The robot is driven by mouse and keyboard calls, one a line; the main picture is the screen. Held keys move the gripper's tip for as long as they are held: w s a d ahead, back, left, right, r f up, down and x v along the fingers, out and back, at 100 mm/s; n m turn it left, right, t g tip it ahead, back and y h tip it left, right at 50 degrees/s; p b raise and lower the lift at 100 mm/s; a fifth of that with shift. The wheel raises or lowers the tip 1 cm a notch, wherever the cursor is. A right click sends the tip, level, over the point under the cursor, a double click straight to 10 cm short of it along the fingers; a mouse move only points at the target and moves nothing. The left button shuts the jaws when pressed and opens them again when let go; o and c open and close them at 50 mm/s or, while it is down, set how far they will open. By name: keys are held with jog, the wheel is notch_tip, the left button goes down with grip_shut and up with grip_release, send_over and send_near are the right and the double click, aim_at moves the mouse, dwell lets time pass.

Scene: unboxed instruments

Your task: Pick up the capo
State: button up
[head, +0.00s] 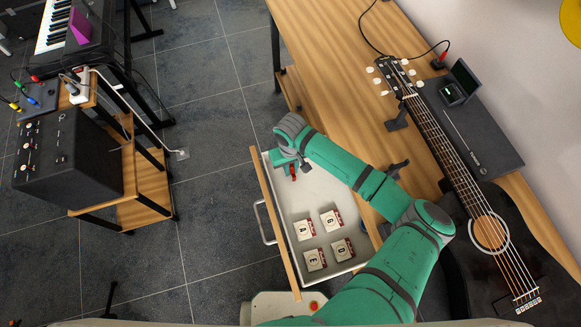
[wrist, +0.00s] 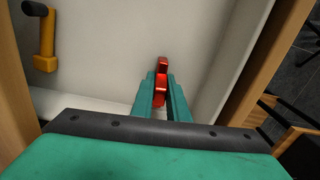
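The red capo (wrist: 162,70) is between the two green fingers of my gripper (wrist: 163,90) in the wrist view. The fingers are close together and bear on its sides, with its upper end sticking out past the tips. In the head view, the capo shows as a small red piece (head: 293,172) at the far end of the open white drawer (head: 285,215). My gripper (head: 291,168) reaches down there, partly hidden by my wrist. I cannot tell whether the capo touches the drawer floor.
Several string packs (head: 305,230) lie nearer in the drawer. A yellow tool with a black end (wrist: 46,40) lies in it in the wrist view. The wooden desk (head: 330,70) is above, with a guitar (head: 480,215) at right. A black amplifier (head: 65,165) stands left.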

grip_shut()
jog(key=shift+r, duration=0.1)
